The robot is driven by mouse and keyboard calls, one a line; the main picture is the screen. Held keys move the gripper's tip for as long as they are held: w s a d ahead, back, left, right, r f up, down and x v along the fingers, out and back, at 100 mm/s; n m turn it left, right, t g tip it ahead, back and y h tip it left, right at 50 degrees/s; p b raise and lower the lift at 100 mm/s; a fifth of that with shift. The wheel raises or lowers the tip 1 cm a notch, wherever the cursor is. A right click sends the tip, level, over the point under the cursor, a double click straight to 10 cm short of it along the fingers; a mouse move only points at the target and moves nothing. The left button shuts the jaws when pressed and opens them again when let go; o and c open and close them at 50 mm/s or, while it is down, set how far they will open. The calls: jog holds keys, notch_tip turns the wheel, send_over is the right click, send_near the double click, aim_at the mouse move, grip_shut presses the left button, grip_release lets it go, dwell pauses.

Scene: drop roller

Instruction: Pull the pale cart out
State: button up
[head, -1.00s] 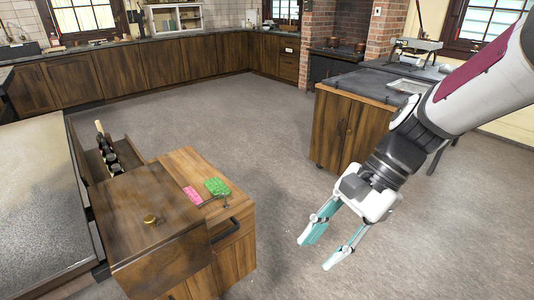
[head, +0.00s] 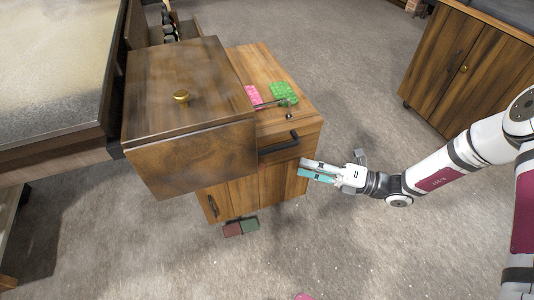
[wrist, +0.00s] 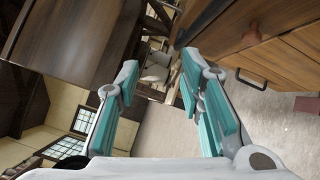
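The pale cart (head: 255,62) is a light-wood cabinet on the floor, left of my gripper. Its dark bar handle (head: 280,145) is high on its front, and a smaller door handle (head: 212,205) is lower. A darker wood drawer box (head: 180,150) with a brass knob (head: 181,97) juts out over its left part and hides some of it. My gripper (head: 318,170) points left, just in front of the cart and a little below and right of the bar handle, apart from it. In the wrist view its fingers (wrist: 160,95) are spread with nothing between them.
Pink (head: 254,95) and green (head: 285,93) pads lie on the cart top. Dark red (head: 232,229) and green (head: 250,225) blocks are on the floor by its base. A larger wooden cabinet (head: 465,70) stands at right. The floor between is clear.

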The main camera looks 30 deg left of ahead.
aim_at(262, 151)
notch_tip(262, 151, down, 6)
jog(key=w+a+m+t+y+b, duration=0.1)
jog(key=w+a+m+t, duration=0.1)
jog(key=m, duration=0.2)
jog(key=a+b, duration=0.1)
jog(key=a, duration=0.3)
jog(key=a+r+b, duration=0.1)
jog(key=a, duration=0.3)
jog(key=s+a+r+b, duration=0.1)
jog(key=a, duration=0.4)
grip_shut()
